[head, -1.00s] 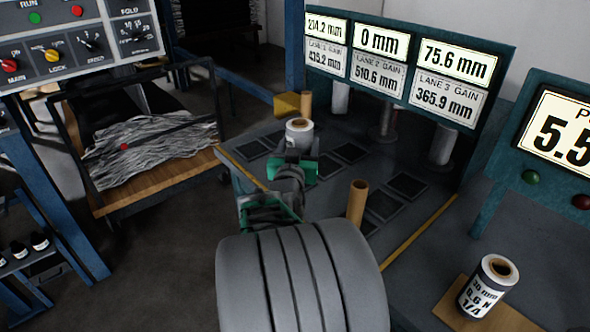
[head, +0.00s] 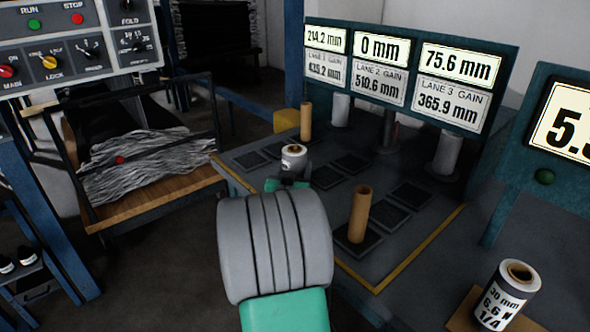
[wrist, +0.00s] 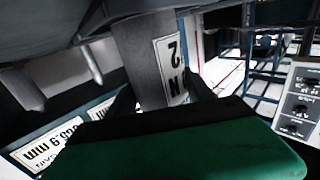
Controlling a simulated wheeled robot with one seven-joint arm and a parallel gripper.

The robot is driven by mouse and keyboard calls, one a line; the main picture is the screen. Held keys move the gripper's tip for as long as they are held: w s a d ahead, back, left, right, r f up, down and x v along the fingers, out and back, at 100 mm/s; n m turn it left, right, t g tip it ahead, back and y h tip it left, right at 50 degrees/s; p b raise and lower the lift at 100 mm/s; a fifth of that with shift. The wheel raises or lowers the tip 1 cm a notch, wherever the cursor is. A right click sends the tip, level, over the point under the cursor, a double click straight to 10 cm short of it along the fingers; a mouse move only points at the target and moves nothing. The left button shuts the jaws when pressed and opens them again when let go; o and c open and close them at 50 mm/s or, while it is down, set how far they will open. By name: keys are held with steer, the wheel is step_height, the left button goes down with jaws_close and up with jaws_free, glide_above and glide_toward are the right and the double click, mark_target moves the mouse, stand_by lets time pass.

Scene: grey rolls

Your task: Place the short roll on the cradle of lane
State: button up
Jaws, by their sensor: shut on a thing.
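My gripper (head: 288,180) is mostly hidden behind my grey and green arm in the head view. It is shut on a short white-labelled roll (head: 294,158), which shows a brown core and stands upright over the dark bench. In the wrist view the grey roll (wrist: 145,62) with a white label sits between the dark fingers (wrist: 165,95). Whether the roll touches the bench cannot be told. The bench (head: 440,222) carries rows of dark square pads (head: 408,193). Three lane displays (head: 381,47) stand above the back, reading 214.2 mm, 0 mm and 75.6 mm.
A brown tube (head: 360,214) stands upright on a front pad, right of my arm. Another brown tube (head: 306,121) stands at the back left. Grey upright cylinders (head: 447,155) stand under the displays. A labelled roll (head: 507,297) stands at the front right. Several pads are bare.

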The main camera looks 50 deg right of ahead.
steer(key=o, duration=1.5)
steer(key=shift+r, duration=0.15)
steer(key=v, duration=1.2)
steer(key=shift+b, duration=0.35)
steer(key=w+a+f+n+g+y, duration=0.1)
steer(key=w+a+f+n+y, duration=0.15)
steer(key=a+f+y, duration=0.45)
steer(key=w+a+f+n+y, duration=0.2)
steer(key=w+a+f+y, duration=0.15)
steer(key=a, duration=0.75)
steer(key=s+a+n+g+y, duration=0.1)
steer(key=s+a+n, duration=0.1)
steer(key=a, duration=0.4)
steer(key=s+a+f+n+g+y, duration=0.1)
steer(key=s+a+n+g+y, duration=0.1)
steer(key=a, duration=0.4)
steer(key=s+a+f+n+g+y, duration=0.1)
steer(key=s+a+n+g+y, duration=0.1)
steer(key=s+a+n, duration=0.2)
steer(key=shift+s+a+f, duration=0.1)
steer(key=shift+s+a, duration=0.05)
steer(key=shift+a, duration=0.6)
steer(key=shift+s+a+f, duration=0.1)
steer(key=shift+s+a, duration=0.05)
steer(key=shift+a, duration=0.55)
